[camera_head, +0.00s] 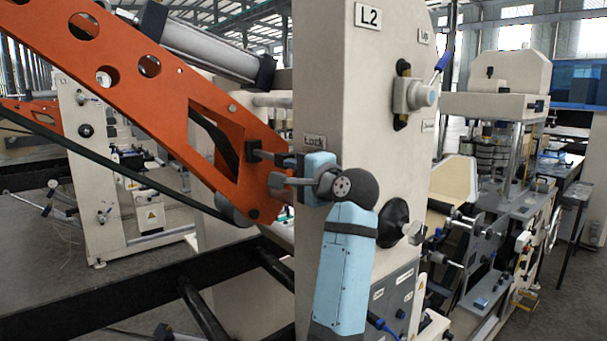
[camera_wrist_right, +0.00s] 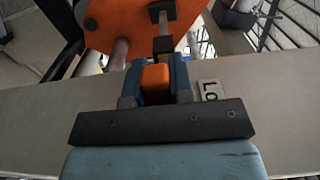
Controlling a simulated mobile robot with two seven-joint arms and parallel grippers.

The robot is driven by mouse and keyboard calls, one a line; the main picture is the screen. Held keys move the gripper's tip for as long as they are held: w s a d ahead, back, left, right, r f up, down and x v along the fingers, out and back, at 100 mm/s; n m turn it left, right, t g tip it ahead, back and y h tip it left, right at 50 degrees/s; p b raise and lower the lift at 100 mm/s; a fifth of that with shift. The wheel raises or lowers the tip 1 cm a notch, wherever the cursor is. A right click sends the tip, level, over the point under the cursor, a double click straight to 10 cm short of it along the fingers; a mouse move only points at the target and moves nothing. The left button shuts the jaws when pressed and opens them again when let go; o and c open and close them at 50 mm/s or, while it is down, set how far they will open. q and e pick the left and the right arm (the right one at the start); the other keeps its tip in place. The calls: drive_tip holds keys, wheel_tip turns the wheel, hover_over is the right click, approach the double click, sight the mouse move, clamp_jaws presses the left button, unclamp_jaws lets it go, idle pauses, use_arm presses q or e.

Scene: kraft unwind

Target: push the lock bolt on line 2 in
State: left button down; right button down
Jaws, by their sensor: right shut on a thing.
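The line 2 lock bolt shows in the right wrist view as an orange grip (camera_wrist_right: 155,82) with a metal rod (camera_wrist_right: 163,30) beyond it. The rod reaches a dark block on the orange arm plate (camera_head: 160,100). My right gripper (camera_head: 283,180) is shut on the bolt's orange grip, which sits between its fingers in the wrist view (camera_wrist_right: 155,90). In the head view the gripper hides most of the bolt, beside the "Lock" label (camera_head: 314,141) on the cream L2 post (camera_head: 335,100). I cannot tell how deep the rod sits. My left gripper is not in view.
A blue-handled lever (camera_head: 420,95) sits higher on the post, to the right. A black round knob (camera_head: 395,222) is below it. A dark frame rail (camera_head: 130,285) runs under the orange plate. More machinery stands at the right.

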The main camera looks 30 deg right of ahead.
drive_tip(key=shift+w+r, duration=0.1)
drive_tip(key=shift+w, duration=0.65)
drive_tip(key=c, duration=1)
unclamp_jaws()
drive_tip(key=shift+w, duration=0.2)
drive_tip(key=s+d+b, duration=0.1)
drive_tip(key=s+b, duration=0.2)
drive_tip(key=s, duration=1)
drive_tip(key=shift+s, duration=0.35)
